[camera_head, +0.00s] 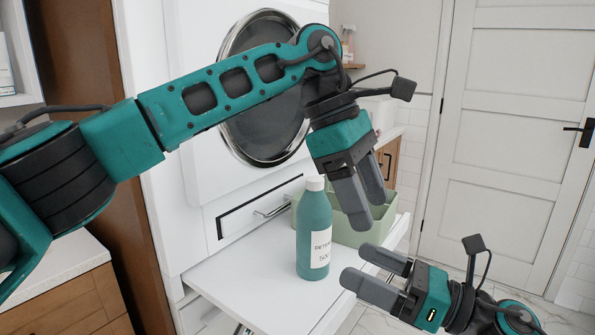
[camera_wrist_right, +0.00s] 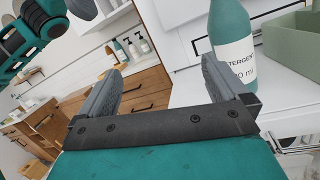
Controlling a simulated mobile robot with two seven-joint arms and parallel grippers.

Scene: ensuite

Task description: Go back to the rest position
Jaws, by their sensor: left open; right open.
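My left gripper (camera_head: 362,196) is open and empty. It points down, above and to the right of the teal detergent bottle in the head view. My right gripper (camera_head: 352,268) is open and empty, low at the right, with its fingers pointing left toward the bottle but apart from it. The teal detergent bottle (camera_head: 313,232) with a white cap stands upright on a white pull-out shelf (camera_head: 245,285). In the right wrist view the bottle (camera_wrist_right: 231,50) is beyond the right finger, not between the fingers.
A green box (camera_head: 372,232) stands on the shelf behind the bottle. A white machine with a round dark door (camera_head: 262,120) rises behind. A white door (camera_head: 510,130) is at the right. Wooden drawers (camera_head: 75,305) are at lower left. Open floor lies at the right.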

